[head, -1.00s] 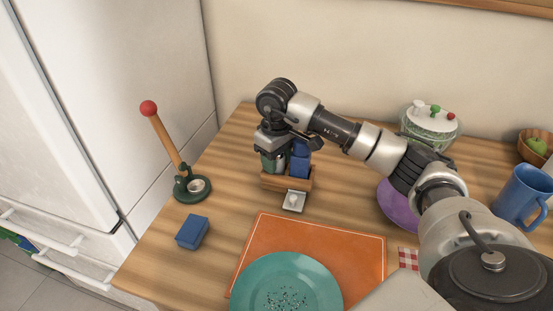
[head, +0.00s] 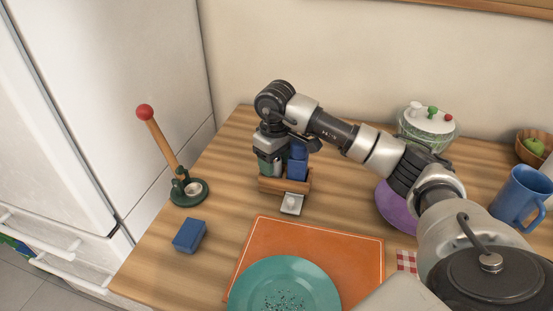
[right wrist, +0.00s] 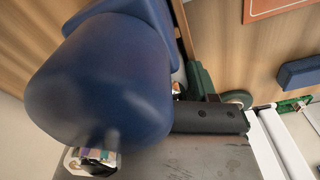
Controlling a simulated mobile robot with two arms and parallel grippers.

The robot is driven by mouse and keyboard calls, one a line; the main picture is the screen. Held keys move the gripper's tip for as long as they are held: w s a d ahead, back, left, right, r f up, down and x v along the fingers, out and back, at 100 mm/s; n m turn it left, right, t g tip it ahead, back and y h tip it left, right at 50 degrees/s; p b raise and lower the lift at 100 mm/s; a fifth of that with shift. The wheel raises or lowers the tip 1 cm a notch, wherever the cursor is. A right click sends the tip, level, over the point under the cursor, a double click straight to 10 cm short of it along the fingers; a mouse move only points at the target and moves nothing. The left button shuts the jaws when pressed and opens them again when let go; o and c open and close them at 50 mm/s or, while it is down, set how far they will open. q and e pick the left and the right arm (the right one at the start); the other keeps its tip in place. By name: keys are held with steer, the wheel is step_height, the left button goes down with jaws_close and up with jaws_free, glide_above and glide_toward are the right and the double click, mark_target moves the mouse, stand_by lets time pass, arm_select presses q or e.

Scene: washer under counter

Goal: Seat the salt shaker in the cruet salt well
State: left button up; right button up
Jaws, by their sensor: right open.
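The wooden cruet (head: 297,186) stands on the counter. A tall blue container (head: 298,165) stands upright in its right part, and it fills much of the right wrist view (right wrist: 100,85). My right gripper (head: 271,158) is over the cruet's left part, pointing down, with its jaws open. A dark green piece and a small pale grey piece show at its fingertips. I cannot tell for sure which is the salt shaker, or whether it sits fully in its well, because the gripper covers that side. My left gripper is not in view.
A small white square piece with a knob (head: 291,204) lies before the cruet. A green stand with a red-tipped wooden rod (head: 188,191) and a blue block (head: 189,235) are left. A teal plate (head: 300,275), orange mat (head: 340,245), blue mug (head: 520,195) and lidded bowl (head: 428,127) are around.

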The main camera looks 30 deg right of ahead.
steer(key=shift+s+a+p, duration=0.2)
steer(key=shift+a+p, duration=0.1)
steer(key=shift+a, duration=0.2)
steer(key=r, duration=1.1)
steer(key=shift+w+d, duration=0.15)
steer(key=shift+d, duration=0.05)
steer(key=shift+r+p, duration=0.3)
steer(key=shift+r, duration=0.3)
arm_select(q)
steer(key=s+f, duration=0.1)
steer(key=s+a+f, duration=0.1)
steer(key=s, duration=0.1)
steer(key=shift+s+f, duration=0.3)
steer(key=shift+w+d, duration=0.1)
